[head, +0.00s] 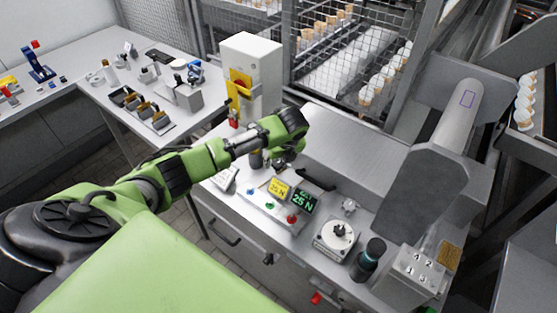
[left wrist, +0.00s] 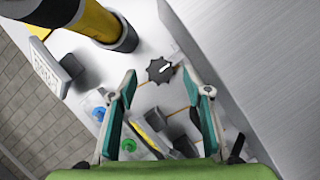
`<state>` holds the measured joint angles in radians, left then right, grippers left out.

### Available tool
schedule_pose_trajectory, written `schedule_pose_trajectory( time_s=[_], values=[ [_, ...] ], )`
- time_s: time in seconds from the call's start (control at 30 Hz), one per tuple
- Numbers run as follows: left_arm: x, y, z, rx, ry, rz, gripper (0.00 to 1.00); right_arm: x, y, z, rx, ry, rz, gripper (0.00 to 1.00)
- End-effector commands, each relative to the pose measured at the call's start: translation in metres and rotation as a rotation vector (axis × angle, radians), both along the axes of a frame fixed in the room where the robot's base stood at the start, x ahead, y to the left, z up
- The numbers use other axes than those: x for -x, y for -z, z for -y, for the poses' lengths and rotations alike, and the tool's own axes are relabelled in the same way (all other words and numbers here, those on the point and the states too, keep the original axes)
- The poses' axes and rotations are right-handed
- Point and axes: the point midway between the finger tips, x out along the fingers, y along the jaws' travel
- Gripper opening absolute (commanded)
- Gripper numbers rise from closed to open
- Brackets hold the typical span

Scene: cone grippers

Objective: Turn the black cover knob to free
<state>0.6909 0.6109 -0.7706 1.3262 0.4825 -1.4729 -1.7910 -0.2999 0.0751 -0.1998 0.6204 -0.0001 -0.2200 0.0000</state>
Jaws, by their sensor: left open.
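The black cover knob (left wrist: 160,70) is a small lobed dial with a white pointer mark, on the pale machine top in the left wrist view. The mark points to the right and slightly up. My left gripper (left wrist: 162,88) is open, its two teal-and-grey fingers to either side of the knob in that view. The knob shows just beyond the fingertips, with no visible contact. In the head view my left gripper (head: 281,160) hangs over the back of the console, and the knob is hidden there. My right gripper is not in view.
A large grey metal housing (left wrist: 255,60) rises close to the right of the fingers. A yellow-and-black cylinder (left wrist: 98,20) stands at upper left.

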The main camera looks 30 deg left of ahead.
Motion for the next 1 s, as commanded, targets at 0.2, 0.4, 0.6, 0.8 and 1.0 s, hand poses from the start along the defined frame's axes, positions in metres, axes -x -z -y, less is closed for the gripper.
schedule_pose_trajectory(
  time_s=[0.2,0.4,0.6,0.8,1.0],
  values=[
    [-0.003,0.014,-0.005,-0.001,0.0,0.001,0.45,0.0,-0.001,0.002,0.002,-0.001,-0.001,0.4],
    [-0.004,0.015,-0.005,-0.001,0.0,0.001,0.45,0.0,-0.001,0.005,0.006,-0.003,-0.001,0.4],
    [-0.004,0.015,-0.005,-0.001,0.0,0.001,0.19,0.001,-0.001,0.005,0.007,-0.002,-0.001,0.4],
    [-0.004,0.015,-0.005,-0.001,-0.001,0.001,0.07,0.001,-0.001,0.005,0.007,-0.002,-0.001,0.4],
    [-0.004,0.014,-0.004,0.001,-0.027,0.001,0.07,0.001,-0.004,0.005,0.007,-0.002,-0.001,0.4]
  ],
)
